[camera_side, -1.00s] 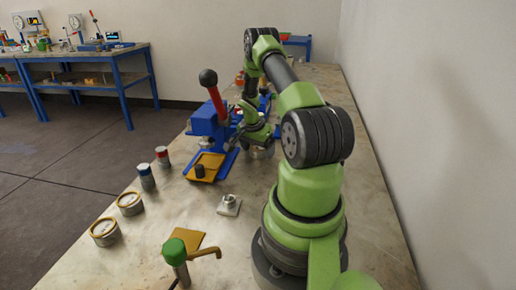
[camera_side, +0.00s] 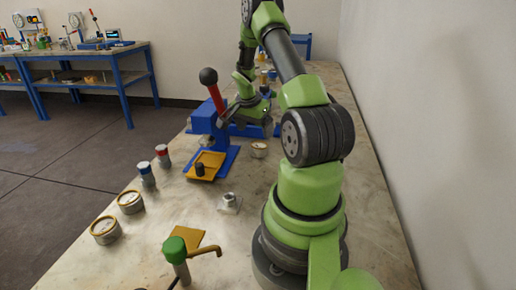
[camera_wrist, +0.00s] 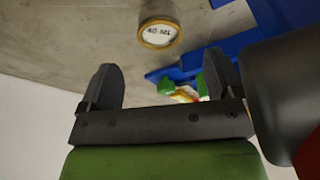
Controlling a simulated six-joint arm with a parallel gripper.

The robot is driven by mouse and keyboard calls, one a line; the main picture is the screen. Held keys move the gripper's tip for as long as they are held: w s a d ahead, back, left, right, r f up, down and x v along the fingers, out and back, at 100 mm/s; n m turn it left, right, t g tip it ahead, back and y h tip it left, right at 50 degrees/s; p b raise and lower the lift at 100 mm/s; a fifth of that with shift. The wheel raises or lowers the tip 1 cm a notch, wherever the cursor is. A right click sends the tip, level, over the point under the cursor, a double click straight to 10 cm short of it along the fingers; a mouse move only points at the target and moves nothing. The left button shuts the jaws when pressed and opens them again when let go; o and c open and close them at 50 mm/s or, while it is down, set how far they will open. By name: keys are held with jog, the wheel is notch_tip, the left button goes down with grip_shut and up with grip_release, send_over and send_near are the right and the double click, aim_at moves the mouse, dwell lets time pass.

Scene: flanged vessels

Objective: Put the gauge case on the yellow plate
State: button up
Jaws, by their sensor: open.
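A small round gauge case (camera_side: 259,150) stands on the bench right of the blue lever press in the side view. In the wrist view the gauge case (camera_wrist: 158,34) shows a brass rim and a white printed face, just beyond the fingertips. My gripper (camera_wrist: 160,72) is open and empty, apart from it. In the side view my gripper sits behind the gauge case; its fingers are hard to make out. A flat yellow plate (camera_side: 188,242) lies at the front, beside a green-capped post. Another yellow plate (camera_side: 210,160) lies on the press base, with a small dark cylinder on it.
The blue press (camera_side: 207,121) with its red lever stands close left of my gripper. Two brass-rimmed gauges (camera_side: 131,202), (camera_side: 104,231), two capped cylinders (camera_side: 147,174), (camera_side: 163,156) and a metal fitting (camera_side: 229,202) stand on the bench. The right side is mostly clear up to the wall.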

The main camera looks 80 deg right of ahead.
aim_at(258, 146)
jog(key=shift+w+d+r+n+t+h, duration=0.2)
jog(key=shift+w+d+n+t, duration=0.15)
jog(key=shift+n+t, duration=0.25)
jog(key=shift+w+d+r+n+t+h, duration=0.2)
jog(key=shift+w+d+n+t, duration=0.15)
jog(key=shift+n+t, duration=0.25)
jog(key=s+a+n, duration=0.1)
jog(key=s+r+n, duration=0.1)
jog(key=n, duration=0.1)
jog(key=shift+s+a, duration=0.15)
jog(key=shift+a, duration=0.2)
jog(key=f, duration=0.1)
jog(key=f+n, duration=0.1)
jog(key=f, duration=0.1)
jog(key=shift+s+d+f+g+y, duration=0.1)
jog(key=shift+s+f+g+y, duration=0.2)
jog(key=shift+f+y, duration=0.1)
jog(key=shift+d+x, duration=0.15)
jog(key=shift+x, duration=1.35)
jog(key=shift+d+x, duration=0.15)
jog(key=shift+x, duration=1.35)
jog(key=shift+w+r, duration=0.1)
jog(key=shift+w, duration=0.1)
jog(key=shift+c, duration=0.2)
